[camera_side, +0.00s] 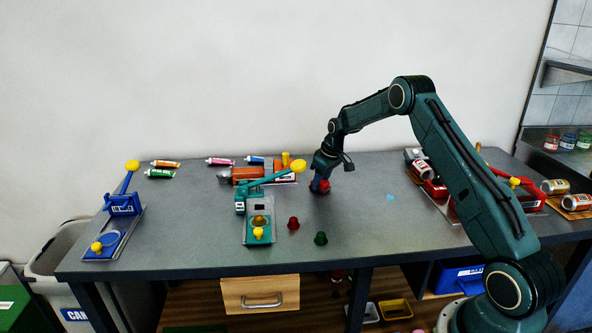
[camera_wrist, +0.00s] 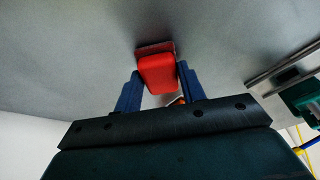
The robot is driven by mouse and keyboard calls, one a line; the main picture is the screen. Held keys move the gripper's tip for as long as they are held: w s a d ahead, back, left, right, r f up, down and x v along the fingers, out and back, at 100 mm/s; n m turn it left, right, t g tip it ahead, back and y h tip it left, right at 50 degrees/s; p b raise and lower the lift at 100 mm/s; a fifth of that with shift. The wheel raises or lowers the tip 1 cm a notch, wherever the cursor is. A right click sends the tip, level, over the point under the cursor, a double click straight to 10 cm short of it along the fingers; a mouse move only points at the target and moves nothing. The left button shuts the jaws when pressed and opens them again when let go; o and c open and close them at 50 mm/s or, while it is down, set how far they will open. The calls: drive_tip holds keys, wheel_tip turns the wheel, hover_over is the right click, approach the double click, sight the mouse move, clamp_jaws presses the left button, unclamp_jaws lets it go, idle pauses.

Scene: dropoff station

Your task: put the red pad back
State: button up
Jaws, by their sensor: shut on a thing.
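The red pad (camera_wrist: 158,76) is a rounded red block with a dark, flat strip along its far end. My gripper (camera_wrist: 160,70) is shut on it, with one blue finger against each side in the wrist view. In the side view my gripper (camera_side: 320,187) points down at the back middle of the table, and a little of the red pad (camera_side: 325,184) shows between the fingers. The pad is at or just above the tabletop; I cannot tell if it touches. The fingers hide part of it.
A teal lever press (camera_side: 257,222) and an orange device (camera_side: 252,174) stand to the left. Red (camera_side: 293,223) and green (camera_side: 320,238) knobs lie in front. A red lever device (camera_side: 500,180) and cans (camera_side: 554,187) are at right. The grey table (camera_side: 375,215) is bare around my gripper.

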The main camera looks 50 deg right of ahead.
drive_tip(key=shift+f, duration=0.1)
drive_tip(key=o, duration=1)
drive_tip(key=shift+c, duration=0.2)
drive_tip(key=v, duration=1.2)
drive_tip(key=shift+r, duration=0.2)
